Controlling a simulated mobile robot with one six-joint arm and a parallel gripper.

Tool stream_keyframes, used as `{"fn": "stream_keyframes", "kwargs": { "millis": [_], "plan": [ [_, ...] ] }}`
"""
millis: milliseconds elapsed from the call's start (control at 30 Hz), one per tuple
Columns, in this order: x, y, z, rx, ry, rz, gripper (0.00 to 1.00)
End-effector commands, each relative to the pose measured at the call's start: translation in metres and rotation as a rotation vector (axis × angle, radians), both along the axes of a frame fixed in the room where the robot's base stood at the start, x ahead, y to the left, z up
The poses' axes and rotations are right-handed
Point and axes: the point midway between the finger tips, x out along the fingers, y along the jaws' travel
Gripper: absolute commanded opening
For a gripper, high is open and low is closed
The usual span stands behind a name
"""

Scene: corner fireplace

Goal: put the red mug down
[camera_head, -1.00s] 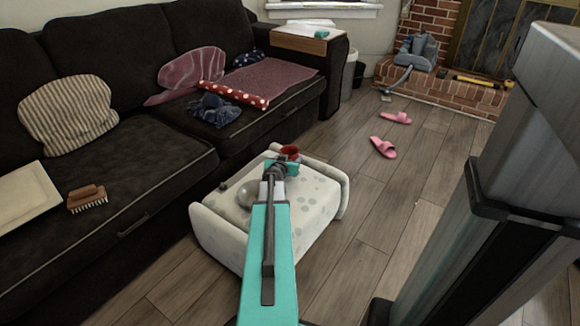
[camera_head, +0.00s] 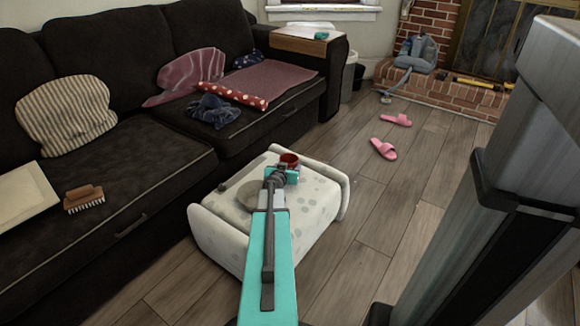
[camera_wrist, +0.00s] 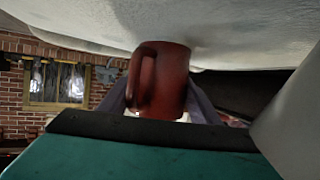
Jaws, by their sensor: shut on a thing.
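The red mug (camera_head: 289,160) is at the far end of my arm, over the far part of the pale spotted footstool (camera_head: 318,205). My gripper (camera_head: 284,174) is shut on the mug. In the wrist view the red mug (camera_wrist: 160,82) fills the middle between the fingers, with its handle to the left. One end of it meets the pale surface along the top of that picture. I cannot tell whether it touches this surface or is just apart from it. My arm hides part of the footstool.
A round grey thing (camera_head: 250,194) and a small dark thing (camera_head: 222,187) are on the footstool, left of my arm. A dark sofa (camera_head: 160,160) stands to the left. Pink slippers (camera_head: 384,149) lie on the floor beyond. The footstool's right part is bare.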

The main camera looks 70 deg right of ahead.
Motion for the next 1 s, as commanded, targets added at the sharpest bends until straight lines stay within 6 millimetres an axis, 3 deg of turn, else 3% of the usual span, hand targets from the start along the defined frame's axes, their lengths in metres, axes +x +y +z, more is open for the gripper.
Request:
{"fn": "stream_keyframes", "kwargs": {
  "millis": [67, 100, 200, 700, 1000],
  "plan": [
    [0.000, 0.000, -0.002, -0.001, 0.000, 0.000, 0.26],
    [0.000, 0.000, -0.002, 0.000, 0.000, 0.000, 0.60],
    [0.000, 0.000, -0.001, 0.000, 0.000, 0.000, 0.75],
    [0.000, 0.000, 0.002, 0.000, 0.000, -0.001, 0.75],
    [-0.004, 0.022, 0.010, 0.000, 0.000, -0.001, 0.75]
  ]
}}
